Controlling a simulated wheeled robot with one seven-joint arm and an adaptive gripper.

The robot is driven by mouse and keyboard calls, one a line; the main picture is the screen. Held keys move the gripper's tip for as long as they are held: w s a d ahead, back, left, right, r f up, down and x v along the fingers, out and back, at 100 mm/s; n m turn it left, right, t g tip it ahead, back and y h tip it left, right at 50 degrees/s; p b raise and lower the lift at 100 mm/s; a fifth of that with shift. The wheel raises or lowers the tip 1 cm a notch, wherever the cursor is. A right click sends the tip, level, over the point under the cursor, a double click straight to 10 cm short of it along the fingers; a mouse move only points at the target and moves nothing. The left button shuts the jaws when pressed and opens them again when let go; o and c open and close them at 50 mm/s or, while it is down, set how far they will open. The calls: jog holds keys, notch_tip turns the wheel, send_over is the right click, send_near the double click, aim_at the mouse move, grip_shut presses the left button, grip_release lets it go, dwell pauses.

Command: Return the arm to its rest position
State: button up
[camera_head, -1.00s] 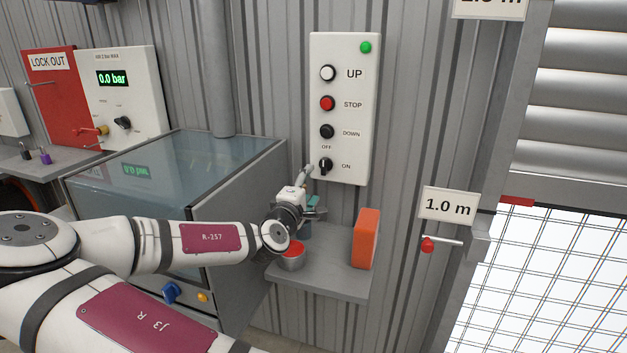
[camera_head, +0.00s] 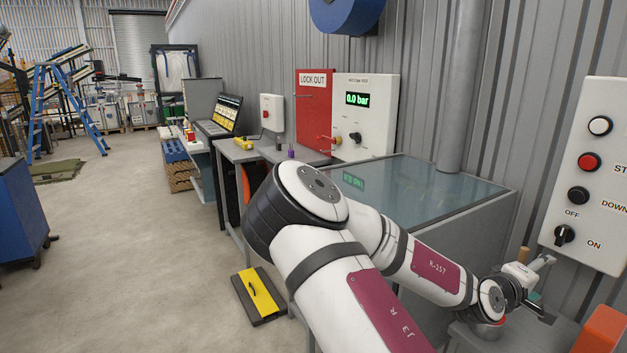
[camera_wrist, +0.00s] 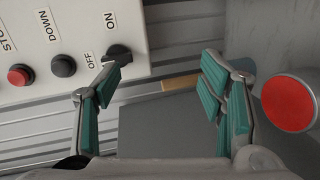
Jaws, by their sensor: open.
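My arm (camera_head: 425,262) reaches out toward the wall at the lower right of the head view. My gripper (camera_head: 540,285) is at its end, below and in front of the white control panel (camera_head: 588,180). In the wrist view my gripper (camera_wrist: 165,80) is open, its teal-padded fingers spread with nothing between them. The black OFF/ON knob (camera_head: 564,235) is on the panel; in the wrist view the knob (camera_wrist: 118,51) shows right by the left fingertip. I cannot tell whether they touch.
A red-topped can (camera_wrist: 290,103) is beside the right finger, above a grey shelf. An orange block (camera_head: 602,330) stands at the lower right. A glass-topped cabinet (camera_head: 420,190) lies beside my arm. A yellow-black item (camera_head: 260,294) is on the floor; open floor (camera_head: 130,240) extends left.

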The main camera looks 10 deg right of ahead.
jog(key=s+a+f+m+g+y, duration=0.1)
jog(key=a+f+m+y, duration=0.1)
jog(key=a+f+y, duration=0.4)
jog(key=s+a+f+m+g+y, duration=0.1)
jog(key=s+a+f+m+y, duration=0.15)
jog(key=a, duration=0.55)
jog(key=a+r+y, duration=0.4)
jog(key=a, duration=0.4)
jog(key=s+a+r+t+y+p, duration=0.1)
jog(key=s+a+r+y, duration=0.4)
jog(key=a+r, duration=0.55)
jog(key=s+a+r+n+h, duration=0.1)
jog(key=s+r, duration=0.3)
jog(key=s, duration=0.3)
jog(key=s+a+r+n+h, duration=0.1)
jog(key=s+r, duration=0.2)
jog(key=s, duration=0.3)
jog(key=shift+s+a+r+h+p, duration=0.2)
jog(key=shift+s+r+h+p, duration=0.15)
jog(key=shift+s+p, duration=0.05)
